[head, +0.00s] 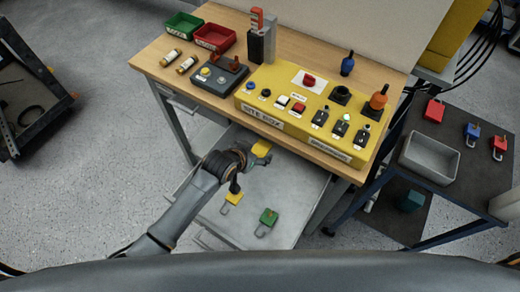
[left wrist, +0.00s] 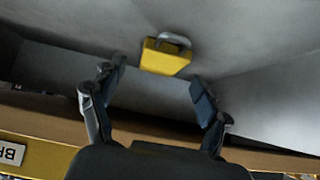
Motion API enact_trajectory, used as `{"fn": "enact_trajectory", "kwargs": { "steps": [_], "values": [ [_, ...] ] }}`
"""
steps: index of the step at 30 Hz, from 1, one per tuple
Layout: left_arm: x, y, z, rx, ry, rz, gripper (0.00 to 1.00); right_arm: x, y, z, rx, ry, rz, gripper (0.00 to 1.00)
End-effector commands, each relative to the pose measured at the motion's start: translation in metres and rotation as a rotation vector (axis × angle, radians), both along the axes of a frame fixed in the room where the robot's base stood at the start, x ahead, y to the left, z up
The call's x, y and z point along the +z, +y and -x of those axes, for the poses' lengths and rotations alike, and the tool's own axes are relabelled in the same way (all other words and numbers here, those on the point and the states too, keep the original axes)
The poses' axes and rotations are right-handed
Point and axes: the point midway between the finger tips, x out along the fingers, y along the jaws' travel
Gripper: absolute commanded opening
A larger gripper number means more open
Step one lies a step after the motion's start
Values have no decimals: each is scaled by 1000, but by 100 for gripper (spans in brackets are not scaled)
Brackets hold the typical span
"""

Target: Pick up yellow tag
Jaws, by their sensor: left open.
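A yellow padlock-shaped tag (head: 233,198) with a grey shackle lies on the grey lower shelf (head: 290,190) under the table. In the left wrist view the yellow tag (left wrist: 166,58) shows just beyond and between the fingertips, its shackle on the far side. Whether a finger touches the tag I cannot tell. My right gripper is not in view.
A green tag (head: 268,217) lies on the shelf to the right. A yellow piece (head: 261,148) shows beside my wrist, unclear what it is. The table edge (head: 205,107) and yellow control box (head: 305,88) are above. A side table (head: 455,195) stands right.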

Motion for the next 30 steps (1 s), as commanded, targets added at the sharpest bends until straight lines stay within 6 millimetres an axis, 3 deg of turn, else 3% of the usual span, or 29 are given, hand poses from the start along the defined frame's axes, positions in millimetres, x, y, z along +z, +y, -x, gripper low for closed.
{"fn": "enact_trajectory", "kwargs": {
  "steps": [4,13,21,30],
  "values": [
    [-11,-5,-9,0,0,0,75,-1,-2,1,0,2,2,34],
    [-13,-7,-10,0,1,-1,75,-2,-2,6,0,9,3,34],
    [-13,-6,-10,1,0,-1,22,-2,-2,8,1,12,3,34],
    [-13,-6,-10,1,0,-1,22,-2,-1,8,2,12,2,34]
  ]
}}
